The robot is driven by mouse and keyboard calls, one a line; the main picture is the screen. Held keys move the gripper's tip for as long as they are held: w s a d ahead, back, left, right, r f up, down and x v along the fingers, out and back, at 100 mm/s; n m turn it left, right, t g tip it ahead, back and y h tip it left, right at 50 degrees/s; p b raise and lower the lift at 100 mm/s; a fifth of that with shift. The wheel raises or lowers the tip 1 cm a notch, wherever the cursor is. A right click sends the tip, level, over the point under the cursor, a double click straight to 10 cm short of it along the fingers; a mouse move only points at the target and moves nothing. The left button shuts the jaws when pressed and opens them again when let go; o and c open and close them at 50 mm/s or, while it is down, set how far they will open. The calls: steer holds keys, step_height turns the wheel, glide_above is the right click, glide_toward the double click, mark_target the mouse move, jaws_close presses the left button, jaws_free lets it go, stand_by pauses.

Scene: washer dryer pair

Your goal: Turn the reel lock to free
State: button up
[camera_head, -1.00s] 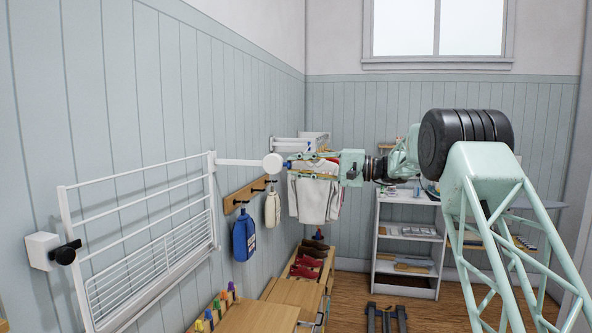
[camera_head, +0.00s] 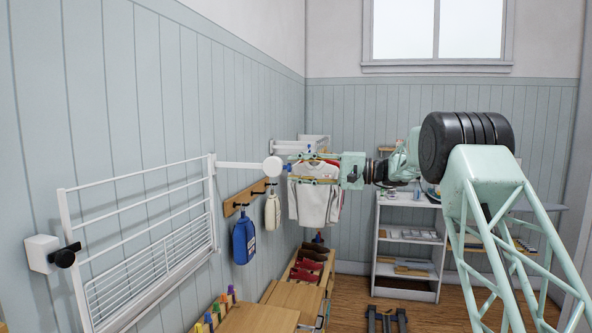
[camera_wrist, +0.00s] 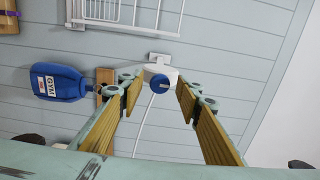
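A round white housing (camera_head: 272,166) sits at the end of a white bar by the left wall. A blue knob (camera_wrist: 158,83) on it faces my wrist camera; I take this as the reel lock. A mark showing its setting cannot be read. My gripper (camera_head: 289,168) is open at the housing's right side. In the wrist view, its yellow-padded fingers (camera_wrist: 160,87) stand on either side of the knob with gaps on both sides. I cannot tell whether the tips have reached its depth. A thin white line runs down from the knob in that view.
A white drying rack (camera_head: 140,232) is on the left wall. Light shirts (camera_head: 314,203) hang just beyond my gripper. A white shelf (camera_head: 408,262) stands at the back.

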steer(key=s+d, duration=0.2)
steer(key=d, duration=0.9)
steer(key=shift+d, duration=0.3)
steer(key=shift+s, duration=0.15)
steer(key=s+a+g+h, duration=0.15)
steer(key=s+h, duration=0.75)
steer(key=s, duration=2.8)
steer(key=s+d+f+h, duration=0.3)
steer(key=s+d+f, duration=0.2)
steer(key=s, duration=0.7)
steer(key=s+d+f+n+t+h, duration=0.1)
steer(key=s+d+f+h, duration=0.2)
steer(key=s, duration=1)
steer(key=s+d+f+t+h, duration=0.1)
steer(key=s+d+f+h, duration=0.1)
steer(key=s+d+f, duration=0.4)
steer(key=s+d, duration=0.4)
steer(key=s, duration=0.3)
steer(key=shift+f+n+h, duration=0.4)
